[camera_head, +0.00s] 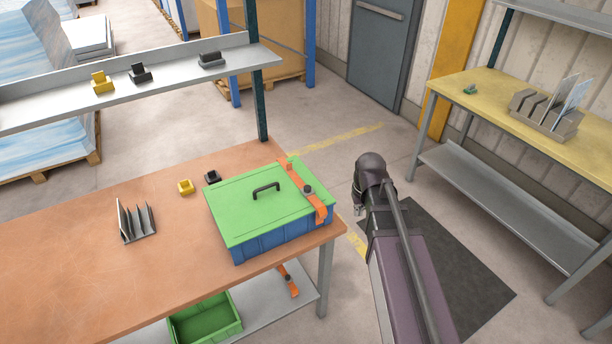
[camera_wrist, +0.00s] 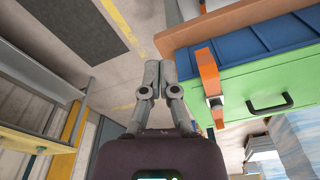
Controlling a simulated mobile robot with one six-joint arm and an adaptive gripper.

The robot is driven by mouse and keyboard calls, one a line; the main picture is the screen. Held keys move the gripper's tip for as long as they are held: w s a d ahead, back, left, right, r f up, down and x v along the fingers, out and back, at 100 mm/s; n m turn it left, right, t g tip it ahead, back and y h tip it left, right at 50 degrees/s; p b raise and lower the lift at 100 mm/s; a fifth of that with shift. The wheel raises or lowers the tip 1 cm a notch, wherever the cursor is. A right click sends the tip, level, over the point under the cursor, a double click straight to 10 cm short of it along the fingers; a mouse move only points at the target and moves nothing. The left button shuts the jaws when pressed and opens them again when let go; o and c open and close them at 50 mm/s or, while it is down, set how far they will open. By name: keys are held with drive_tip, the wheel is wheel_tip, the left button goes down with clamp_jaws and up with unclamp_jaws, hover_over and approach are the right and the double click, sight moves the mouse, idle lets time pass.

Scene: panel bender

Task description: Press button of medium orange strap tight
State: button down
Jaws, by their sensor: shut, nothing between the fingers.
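An orange strap (camera_head: 320,208) runs over the right end of the green lid of a blue box (camera_head: 285,232). A dark round button (camera_head: 307,188) sits on the strap, on top of the lid. In the wrist view the strap (camera_wrist: 207,72) bends over the lid's edge, and its button (camera_wrist: 216,101) lies on the lid (camera_wrist: 252,82). My gripper (camera_wrist: 165,66) is shut and empty, apart from the strap and to its left in the wrist view. In the head view my gripper (camera_head: 358,209) is right of the box, its fingertips mostly hidden by my arm.
The box stands on a brown workbench (camera_head: 90,270) near its right end. A black lid handle (camera_head: 266,187) sticks up. Another orange strap (camera_head: 288,281) lies on the grey lower shelf, beside a green crate (camera_head: 206,322). A dark post (camera_head: 258,105) rises behind. A yellow-topped table (camera_head: 490,100) stands right.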

drive_tip(key=w+a+r+n+p, duration=0.2)
drive_tip(key=w+a+r+p, duration=0.1)
drive_tip(key=w+a, duration=0.3)
drive_tip(key=w+a+r+n+t+y+p, duration=0.1)
drive_tip(key=w+a+r, duration=0.4)
drive_tip(key=a, duration=0.5)
drive_tip(key=w+n+p, duration=0.1)
drive_tip(key=w+p, duration=0.1)
drive_tip(key=shift+w+r+p, duration=0.3)
drive_tip(key=shift+r+p, duration=0.05)
drive_tip(key=shift+r, duration=0.05)
drive_tip(key=shift+f, duration=0.2)
drive_tip(key=b, duration=1)
hover_over(305, 188)
drive_tip(key=x, duration=0.3)
drive_tip(key=s+x, duration=0.1)
drive_tip(key=x, duration=0.2)
drive_tip(key=d+x, duration=0.1)
drive_tip(key=x, duration=0.2)
drive_tip(key=shift+s+f, duration=0.25)
drive_tip(key=shift+f, duration=0.15)
drive_tip(key=shift+d+f+b, duration=0.1)
drive_tip(key=shift+f+b, duration=1.7)
drive_tip(key=shift+f, duration=0.05)
